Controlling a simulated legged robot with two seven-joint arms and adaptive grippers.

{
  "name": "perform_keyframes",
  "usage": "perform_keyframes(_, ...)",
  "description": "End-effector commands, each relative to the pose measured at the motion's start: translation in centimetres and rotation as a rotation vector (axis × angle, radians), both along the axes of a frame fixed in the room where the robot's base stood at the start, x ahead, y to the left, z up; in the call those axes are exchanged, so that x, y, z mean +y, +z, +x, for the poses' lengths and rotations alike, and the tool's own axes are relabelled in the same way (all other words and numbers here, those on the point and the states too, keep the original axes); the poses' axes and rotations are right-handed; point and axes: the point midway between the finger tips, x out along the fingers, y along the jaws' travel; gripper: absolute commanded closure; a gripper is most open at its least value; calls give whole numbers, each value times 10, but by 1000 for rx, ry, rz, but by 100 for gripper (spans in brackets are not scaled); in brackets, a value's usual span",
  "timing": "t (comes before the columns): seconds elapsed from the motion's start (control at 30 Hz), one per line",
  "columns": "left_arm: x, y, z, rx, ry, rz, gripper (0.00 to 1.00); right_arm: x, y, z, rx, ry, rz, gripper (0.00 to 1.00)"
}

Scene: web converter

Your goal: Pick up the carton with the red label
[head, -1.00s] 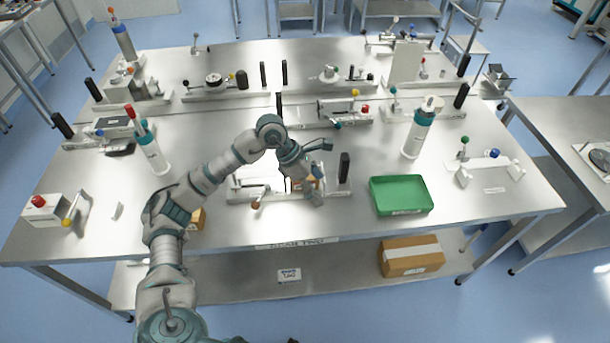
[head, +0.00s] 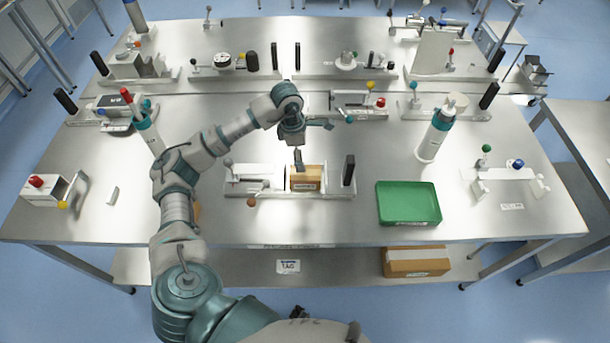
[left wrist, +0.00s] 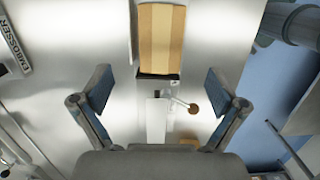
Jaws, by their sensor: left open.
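A small brown carton (head: 306,179) sits in a grey fixture (head: 240,188) at the front middle of the table. It also shows in the left wrist view (left wrist: 160,38), with a paler stripe along its top. A pale label is on its front; I cannot make out any red. My left gripper (head: 299,158) is above and just behind this carton in the head view. In the left wrist view the fingers (left wrist: 160,80) are spread wide, empty, with the carton beyond their tips. A second brown carton (head: 197,211) is mostly hidden behind my left arm. My right gripper is out of view.
A green tray (head: 408,203) lies right of the fixture, and a black post (head: 348,170) stands at the fixture's right end. A white bottle (head: 436,135) stands behind the tray. A larger taped box (head: 416,262) is on the lower shelf.

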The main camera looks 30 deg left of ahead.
Motion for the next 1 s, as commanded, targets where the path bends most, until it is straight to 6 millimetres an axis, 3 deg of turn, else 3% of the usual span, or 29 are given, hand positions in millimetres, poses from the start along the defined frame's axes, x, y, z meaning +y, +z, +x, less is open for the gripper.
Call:
perform_keyframes(0.13,-4,-28,2,4,0,-1,3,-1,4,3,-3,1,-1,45)
perform_keyframes(0.4,-5,-50,1,2,1,-2,3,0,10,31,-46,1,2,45)
perform_keyframes(0.63,-9,-86,2,3,-1,-3,3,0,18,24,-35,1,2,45)
perform_keyframes(0.93,-10,-93,3,-1,0,-2,3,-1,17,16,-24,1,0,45)
perform_keyframes(0.97,-10,-93,3,-1,0,-2,6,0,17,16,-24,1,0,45)
perform_keyframes(1.0,-10,-93,3,-1,0,-2,16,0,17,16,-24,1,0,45)
